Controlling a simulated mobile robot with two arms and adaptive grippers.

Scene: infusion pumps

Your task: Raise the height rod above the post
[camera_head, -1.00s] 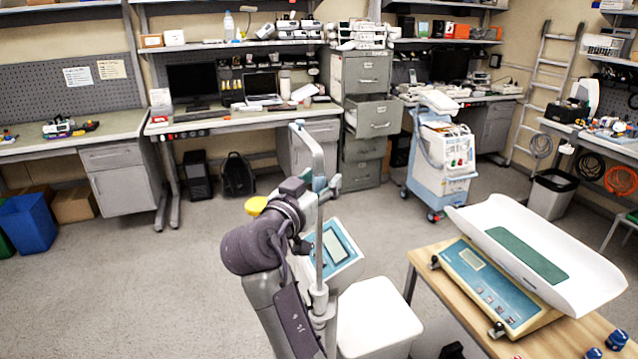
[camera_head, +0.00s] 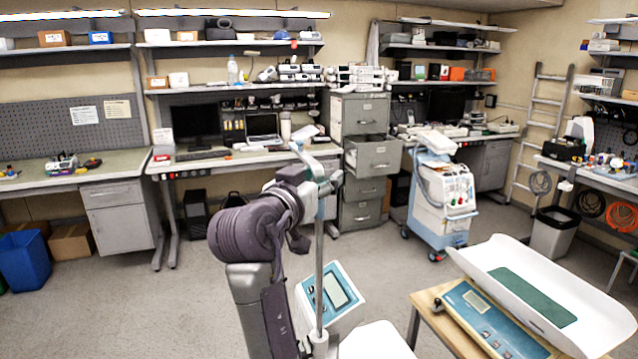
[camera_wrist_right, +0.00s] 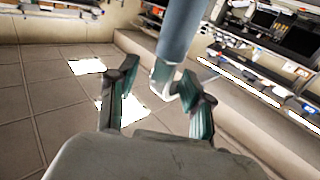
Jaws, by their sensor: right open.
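The slim grey post (camera_head: 319,265) stands upright beside the blue scale display (camera_head: 331,292) in the head view. The height rod's top piece (camera_head: 299,149) shows at its upper end, slanting up to the left. My right gripper (camera_head: 325,184) is at the upper end of the post, with its fingers around the rod. In the right wrist view a blue-grey cylinder (camera_wrist_right: 183,32), seemingly the rod, runs down between the two spread fingers of the right gripper (camera_wrist_right: 165,92). The gripper is open; whether a finger touches the rod I cannot tell. My left gripper is not in view.
A wooden table (camera_head: 426,301) with a white baby scale (camera_head: 540,285) stands at the right. A white and blue medical cart (camera_head: 443,200) is behind it. Desks and a filing cabinet (camera_head: 359,120) line the back wall.

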